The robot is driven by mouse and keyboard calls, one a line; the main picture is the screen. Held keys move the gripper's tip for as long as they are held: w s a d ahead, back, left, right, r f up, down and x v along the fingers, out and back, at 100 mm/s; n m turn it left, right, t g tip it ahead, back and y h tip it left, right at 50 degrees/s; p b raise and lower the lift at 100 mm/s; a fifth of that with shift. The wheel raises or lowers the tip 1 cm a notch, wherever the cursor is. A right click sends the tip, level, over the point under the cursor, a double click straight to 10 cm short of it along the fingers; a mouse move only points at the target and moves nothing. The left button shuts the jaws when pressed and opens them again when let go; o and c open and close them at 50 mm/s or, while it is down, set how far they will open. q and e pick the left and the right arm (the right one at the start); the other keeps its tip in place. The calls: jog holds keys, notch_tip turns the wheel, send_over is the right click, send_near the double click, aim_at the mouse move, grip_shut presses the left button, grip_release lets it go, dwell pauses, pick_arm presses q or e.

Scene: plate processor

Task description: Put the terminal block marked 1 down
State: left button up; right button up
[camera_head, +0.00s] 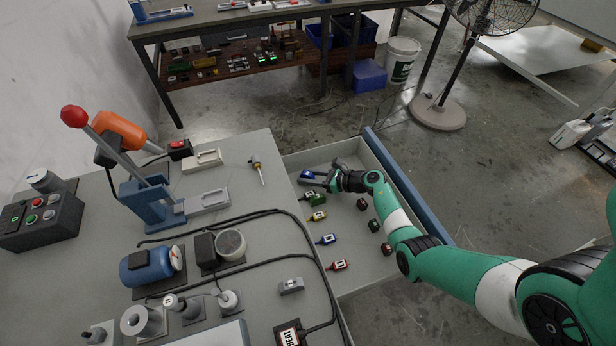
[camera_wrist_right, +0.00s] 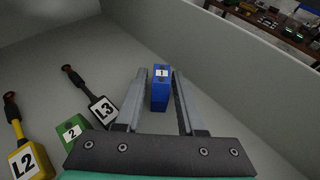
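The blue terminal block marked 1 (camera_wrist_right: 160,95) stands between the two fingers of my right gripper (camera_wrist_right: 161,78) in the right wrist view. A narrow gap shows beside the block, so the fingers look open around it. In the head view the blue block (camera_head: 307,175) is at the far left corner of the open drawer (camera_head: 352,278), with my right gripper (camera_head: 323,180) beside it. I cannot tell exactly how its base meets the drawer floor. A green block marked 2 (camera_wrist_right: 73,131) is to the left in the wrist view. My left gripper is not in view.
Close by in the wrist view are a black-handled piece marked L3 (camera_wrist_right: 102,109) and a yellow one marked L2 (camera_wrist_right: 27,160). Several small coloured parts, including a red one (camera_head: 340,265), lie in the drawer. The drawer walls are close around the gripper. The bench (camera_head: 90,235) holds a lever press (camera_head: 145,197).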

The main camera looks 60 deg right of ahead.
jog(key=shift+o, duration=0.8)
jog(key=shift+r+p, duration=0.3)
jog(key=shift+r, duration=0.05)
jog(key=p+v, duration=0.5)
jog(key=v, duration=0.6)
jog(key=shift+s, duration=0.25)
jog(key=shift+s+r, duration=0.1)
jog(key=shift+s, duration=0.1)
